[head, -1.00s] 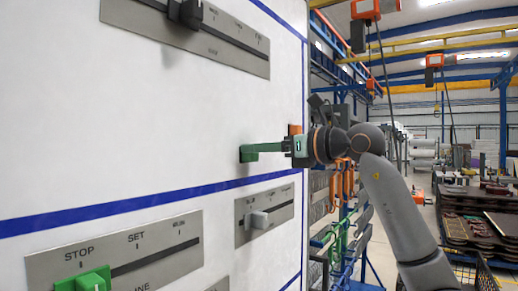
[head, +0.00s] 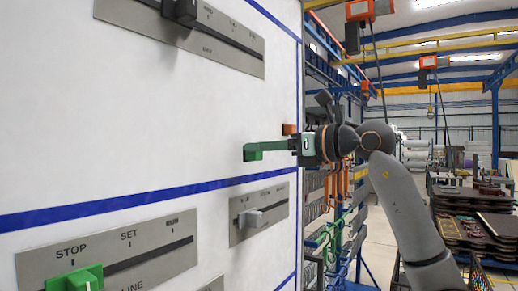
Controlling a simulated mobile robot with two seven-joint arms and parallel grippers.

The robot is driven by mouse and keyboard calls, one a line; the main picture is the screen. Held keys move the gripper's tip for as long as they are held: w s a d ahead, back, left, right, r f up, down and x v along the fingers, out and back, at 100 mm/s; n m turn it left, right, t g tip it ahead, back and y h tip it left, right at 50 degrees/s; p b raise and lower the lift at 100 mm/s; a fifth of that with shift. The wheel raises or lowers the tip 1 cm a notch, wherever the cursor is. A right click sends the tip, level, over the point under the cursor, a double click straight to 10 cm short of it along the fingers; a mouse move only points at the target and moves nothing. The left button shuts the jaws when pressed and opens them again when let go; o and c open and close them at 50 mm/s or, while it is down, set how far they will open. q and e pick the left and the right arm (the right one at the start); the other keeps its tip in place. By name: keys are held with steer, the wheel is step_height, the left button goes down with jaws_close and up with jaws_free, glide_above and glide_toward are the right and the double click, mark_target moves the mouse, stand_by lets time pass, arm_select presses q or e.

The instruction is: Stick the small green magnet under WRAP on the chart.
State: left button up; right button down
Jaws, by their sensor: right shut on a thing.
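The small green magnet (head: 253,152) shows as a green block at the left end of a thin green bar, in front of a white board. My right gripper (head: 297,146) is shut on the bar's right end. I cannot tell whether the block touches the board. The white board (head: 130,120) fills the left of the view, with blue lines and grey slider panels. I cannot read WRAP anywhere on it. My left gripper is not in view.
An orange block (head: 290,129) is at the board's right edge, just above my right gripper. A grey panel (head: 262,212) with a light knob is below the magnet. A panel marked STOP and SET (head: 125,250) bears a green slider knob (head: 75,279).

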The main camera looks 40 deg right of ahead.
steer(key=shift+b+v, duration=0.45)
steer(key=shift+v, duration=1.75)
steer(key=shift+s+f, duration=0.1)
